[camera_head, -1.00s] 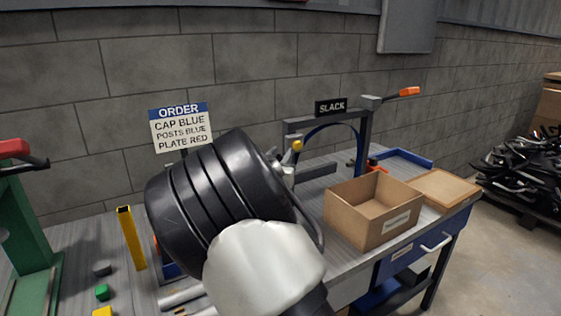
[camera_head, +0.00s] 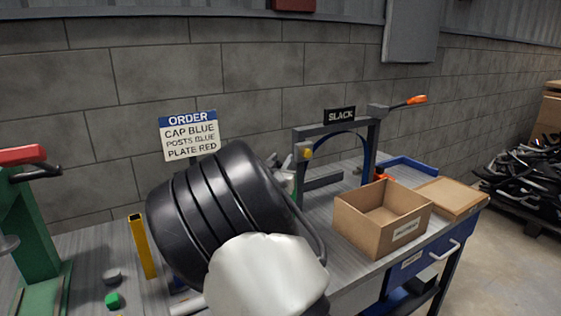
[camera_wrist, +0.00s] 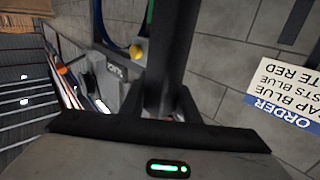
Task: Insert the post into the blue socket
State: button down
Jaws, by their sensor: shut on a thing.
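My gripper (camera_wrist: 170,112) shows in the wrist view, its two dark fingers closed around a long dark bar, which looks like the post (camera_wrist: 177,45). The bar runs away from the fingers to the top edge of the wrist view. In the head view my own dark arm covers the gripper and the post. I cannot make out the blue socket for certain in either view. A small blue part (camera_head: 178,284) shows just below my arm in the head view, mostly hidden.
A grey frame marked SLACK (camera_head: 339,115) with a blue arch stands behind my arm. A cardboard box (camera_head: 372,222) and a blue tray (camera_head: 408,168) are to the right. A yellow upright (camera_head: 143,246) and green press (camera_head: 35,265) stand left. The order sign (camera_head: 190,137) reads posts blue.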

jog(key=shift+f+b, duration=1.7)
jog(key=shift+f, duration=1.1)
jog(key=shift+f+b, duration=1.7)
jog(key=shift+f, duration=1)
jog(key=c, duration=1.3)
grip_release()
jog(key=s+a+p, duration=0.1)
jog(key=s, duration=0.4)
jog(key=s+a+p, duration=0.1)
jog(key=s, duration=0.5)
jog(key=s+a+p, duration=0.1)
jog(key=s, duration=0.5)
jog(key=shift+a, duration=0.2)
